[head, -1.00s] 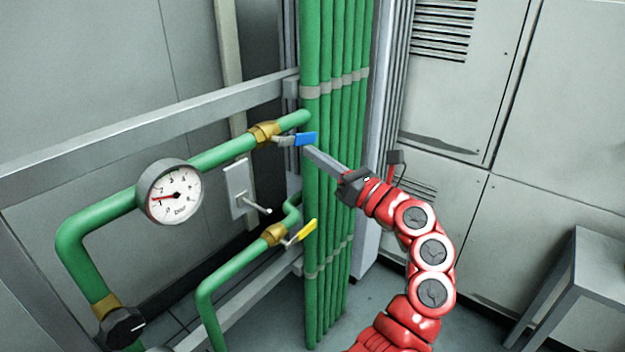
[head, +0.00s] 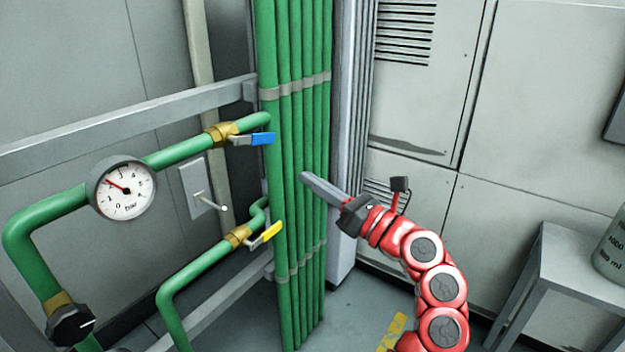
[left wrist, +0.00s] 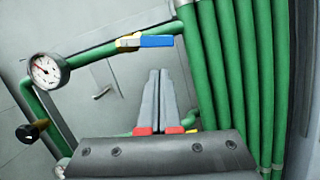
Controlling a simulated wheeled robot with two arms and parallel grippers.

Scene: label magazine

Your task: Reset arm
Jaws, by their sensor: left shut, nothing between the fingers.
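My left gripper (head: 306,180) is shut and empty, its long grey fingers in front of the vertical green pipes. It is below and to the right of the blue valve lever (head: 263,139), clear of it. Its shut fingers also show in the left wrist view (left wrist: 161,75), with the blue lever (left wrist: 157,41) beyond them. The blue lever points right from its brass valve on the upper pipe. My right gripper is not in view.
A yellow lever (head: 271,231) sits on the lower pipe. A pressure gauge (head: 124,188), a wall switch (head: 199,187) and a black knob (head: 71,325) are at left. Vertical green pipes (head: 292,120) stand behind the fingers. A grey table (head: 585,260) with a container (head: 612,245) is at right.

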